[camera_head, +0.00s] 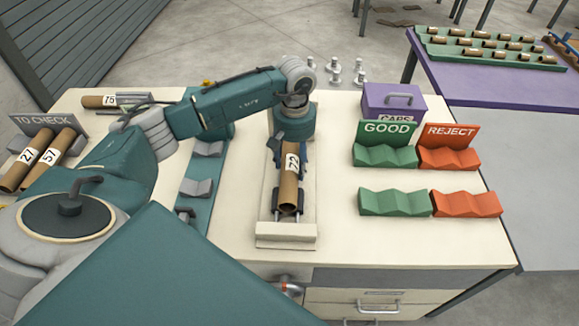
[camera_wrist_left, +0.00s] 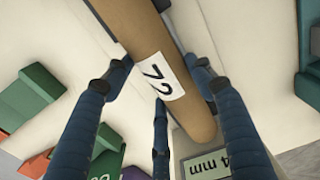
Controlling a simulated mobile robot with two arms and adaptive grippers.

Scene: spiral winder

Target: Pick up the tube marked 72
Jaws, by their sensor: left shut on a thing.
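The brown cardboard tube marked 72 (camera_head: 289,187) lies lengthwise on the pale measuring fixture (camera_head: 286,239) in the middle of the bench. Its white label also shows in the left wrist view, where the tube (camera_wrist_left: 148,35) runs between my fingers. My left gripper (camera_head: 292,158) comes down from above and is shut on the tube around its labelled part. In the left wrist view the blue fingers (camera_wrist_left: 160,95) sit on both sides of it. I cannot tell whether the tube is clear of the fixture. My right gripper is not in view.
Tubes 27 (camera_head: 22,168) and 57 (camera_head: 50,160) lie in the TO CHECK rack at left; tube 75 (camera_head: 100,101) lies behind. Green GOOD cradles (camera_head: 385,156) and red REJECT cradles (camera_head: 449,158) stand at right, near the purple CAPS box (camera_head: 393,103).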

